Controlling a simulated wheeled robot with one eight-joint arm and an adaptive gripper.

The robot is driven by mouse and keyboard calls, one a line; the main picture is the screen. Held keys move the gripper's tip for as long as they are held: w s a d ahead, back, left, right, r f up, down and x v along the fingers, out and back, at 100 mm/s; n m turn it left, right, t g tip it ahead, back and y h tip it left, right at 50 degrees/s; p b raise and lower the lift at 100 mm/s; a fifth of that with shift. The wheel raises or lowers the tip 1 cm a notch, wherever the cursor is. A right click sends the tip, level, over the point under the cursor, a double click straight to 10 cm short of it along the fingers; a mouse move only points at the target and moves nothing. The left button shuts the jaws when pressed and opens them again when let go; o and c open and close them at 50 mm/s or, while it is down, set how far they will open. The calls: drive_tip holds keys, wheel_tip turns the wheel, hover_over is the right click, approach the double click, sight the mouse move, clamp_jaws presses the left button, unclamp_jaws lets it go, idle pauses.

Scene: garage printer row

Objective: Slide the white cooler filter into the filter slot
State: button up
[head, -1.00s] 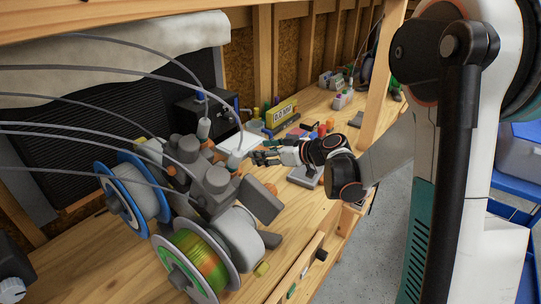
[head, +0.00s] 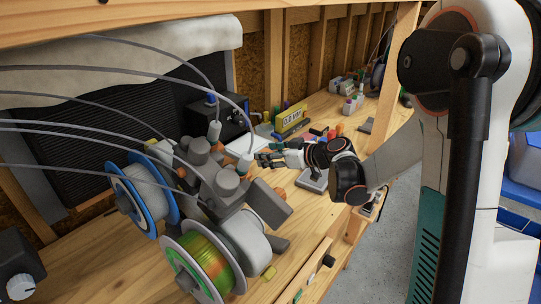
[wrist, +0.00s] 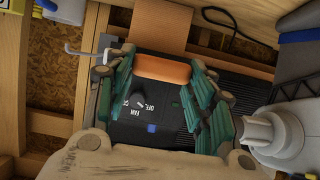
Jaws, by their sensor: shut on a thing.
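In the wrist view my gripper (wrist: 163,80) has its green-teal fingers closed in on an orange bar (wrist: 163,69). It is also seen from the side in the head view (head: 264,159), over the bench. A dark box with FAN and OFF lettering (wrist: 150,130) lies beyond the fingers. The black box with a blue knob (head: 222,120) stands behind in the head view. A flat white piece (head: 242,146) shows just left of my fingertips. I cannot tell whether it is the filter or joined to the orange bar. I cannot make out the filter slot.
Spools (head: 200,262), grey printer parts (head: 232,190) and arching tubes crowd the left and front. A yellow display (head: 292,118) and small coloured items stand behind my gripper.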

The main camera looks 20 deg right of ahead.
sight(240, 142)
drive_tip(key=shift+w, duration=0.15)
drive_tip(key=shift+w+a, duration=0.9)
drive_tip(key=shift+w, duration=0.25)
drive_tip(key=shift+w+a, duration=0.1)
drive_tip(key=shift+w, duration=0.05)
idle(0.6)
drive_tip(key=shift+w+a+b, duration=0.15)
drive_tip(key=shift+w+a, duration=0.5)
drive_tip(key=shift+w, duration=0.25)
drive_tip(key=shift+w+a+b, duration=0.15)
drive_tip(key=shift+w+a, duration=0.45)
drive_tip(key=shift+w, duration=0.25)
drive_tip(key=shift+w+a, duration=0.1)
drive_tip(key=shift+w+a, duration=0.2)
drive_tip(key=shift+w, duration=0.05)
drive_tip(key=shift+w+a, duration=0.4)
drive_tip(key=shift+w, duration=0.15)
drive_tip(key=shift+w+a, duration=0.2)
drive_tip(key=shift+w, duration=0.1)
drive_tip(key=shift+w+a, duration=0.45)
drive_tip(key=shift+w, duration=0.15)
